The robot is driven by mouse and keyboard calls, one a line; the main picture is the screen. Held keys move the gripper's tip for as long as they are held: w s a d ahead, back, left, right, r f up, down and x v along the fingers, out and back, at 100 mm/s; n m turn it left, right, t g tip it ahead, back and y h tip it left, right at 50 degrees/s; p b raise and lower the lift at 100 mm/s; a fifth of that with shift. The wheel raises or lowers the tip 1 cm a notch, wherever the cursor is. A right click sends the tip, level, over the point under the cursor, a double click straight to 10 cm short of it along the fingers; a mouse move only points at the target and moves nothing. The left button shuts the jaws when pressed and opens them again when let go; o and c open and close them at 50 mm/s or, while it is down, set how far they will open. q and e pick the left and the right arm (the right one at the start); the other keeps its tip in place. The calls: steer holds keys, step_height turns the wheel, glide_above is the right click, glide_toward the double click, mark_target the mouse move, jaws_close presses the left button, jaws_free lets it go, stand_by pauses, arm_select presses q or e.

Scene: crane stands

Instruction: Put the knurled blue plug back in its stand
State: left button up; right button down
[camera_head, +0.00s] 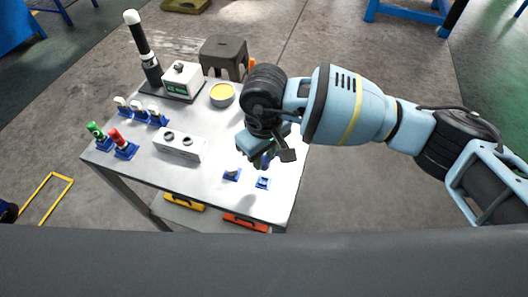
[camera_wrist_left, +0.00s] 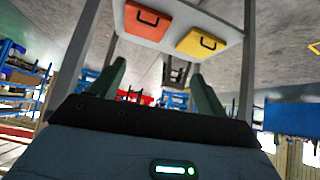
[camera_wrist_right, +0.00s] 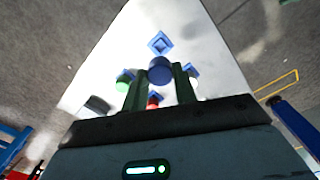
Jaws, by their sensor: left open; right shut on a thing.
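The blue plug (camera_wrist_right: 160,70) is a dark blue round piece between the fingertips of my right gripper (camera_wrist_right: 160,84). In the head view my right gripper (camera_head: 268,154) is over the table's right part, shut on the plug, which is largely hidden there. In the right wrist view an empty-looking square blue stand (camera_wrist_right: 160,43) lies beyond the plug. My left gripper (camera_wrist_left: 160,85) is open and empty, outside the head view.
The white table (camera_head: 210,190) also holds a green plug (camera_head: 95,130), a red plug (camera_head: 119,139), several white-topped pieces on blue bases, a block with two round holes (camera_head: 180,146), a yellow bowl (camera_head: 222,95) and a boxed device (camera_head: 183,80). Orange (camera_wrist_left: 147,22) and yellow (camera_wrist_left: 202,42) cases lie below.

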mark_target(264, 167)
steer(key=shift+f+b, duration=1)
steer(key=shift+f, duration=1.7)
arm_select(q)
steer(key=shift+g, duration=0.3)
steer(key=s+f, duration=0.2)
steer(key=f, duration=0.1)
steer(key=shift+s+d+f, duration=0.1)
steer(key=shift+f, duration=0.1)
arm_select(e)
steer(key=shift+f, duration=0.1)
arm_select(q)
steer(key=shift+r, duration=0.1)
arm_select(e)
steer(key=shift+f+b, duration=0.8)
steer(key=shift+f, duration=0.2)
steer(key=c, duration=1)
jaws_free()
steer(key=shift+r, duration=0.1)
steer(key=shift+c, duration=0.2)
arm_select(q)
steer(key=shift+s+f, duration=0.5)
steer(key=shift+f, duration=0.3)
